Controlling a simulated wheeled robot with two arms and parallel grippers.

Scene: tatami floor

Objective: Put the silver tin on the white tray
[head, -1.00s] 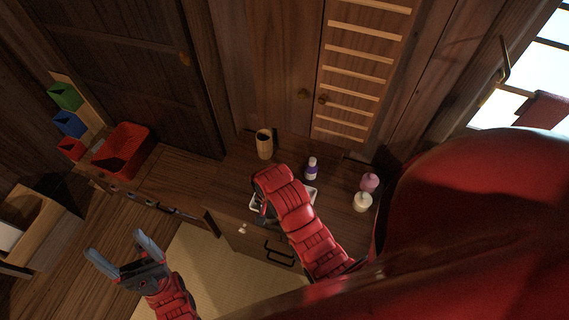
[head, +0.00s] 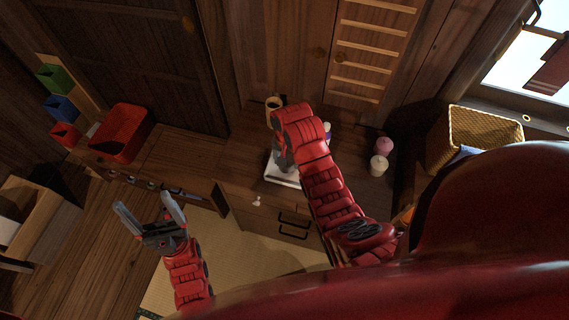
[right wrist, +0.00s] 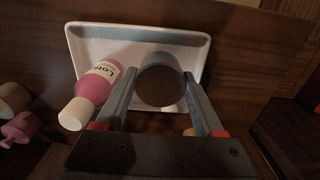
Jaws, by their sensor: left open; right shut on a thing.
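The silver tin (right wrist: 160,82) shows in the right wrist view as a short cylinder with a dark round end towards the camera. My right gripper (right wrist: 160,85) is shut on it, one finger on each side. The white tray (right wrist: 108,38) lies behind the tin in that view; I cannot tell whether the tin touches it. In the head view the white tray (head: 283,181) is on the cabinet top, partly under my right gripper (head: 281,158), and the tin is hidden. My left gripper (head: 146,208) is open and empty, away from the cabinet.
A pink lotion bottle (right wrist: 96,88) overlaps the tray's left edge in the right wrist view. A brown cup (head: 273,104), a pink item (head: 384,146) and a white item (head: 379,165) stand on the cabinet. A wicker basket (head: 475,137) is at right, a red bin (head: 122,133) at left.

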